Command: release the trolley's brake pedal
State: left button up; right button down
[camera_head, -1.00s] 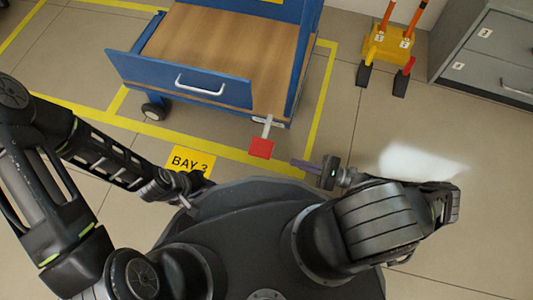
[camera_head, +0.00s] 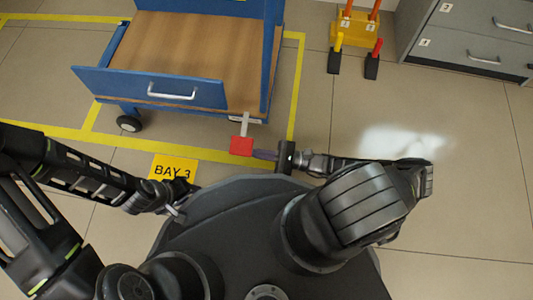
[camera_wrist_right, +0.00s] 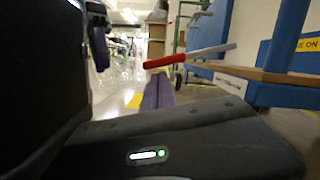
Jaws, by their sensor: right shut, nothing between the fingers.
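The blue trolley (camera_head: 210,92) with a wooden deck stands in the yellow-marked bay. Its brake pedal (camera_head: 241,146), a red pad on a grey lever, sticks out from its near right corner. In the right wrist view the red pad (camera_wrist_right: 165,61) shows side-on, just above and beyond my fingertips. My right gripper (camera_head: 258,154) is shut and empty, its purple fingers pointing left at the pad's right edge. I cannot tell whether they touch it. My left gripper (camera_head: 178,208) hangs at the lower left, away from the trolley; its fingers are too small to read.
A yellow floor line (camera_head: 293,90) runs around the trolley, with a BAY 3 sign (camera_head: 172,167) in front. A yellow stand with orange poles (camera_head: 354,30) and a grey drawer cabinet (camera_head: 470,35) stand at the back right. The floor right of the trolley is clear.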

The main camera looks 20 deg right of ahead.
jog(key=shift+w+a+r, duration=0.15)
jog(key=shift+w+a, duration=0.15)
jog(key=shift+a, duration=0.25)
jog(key=shift+r, duration=0.15)
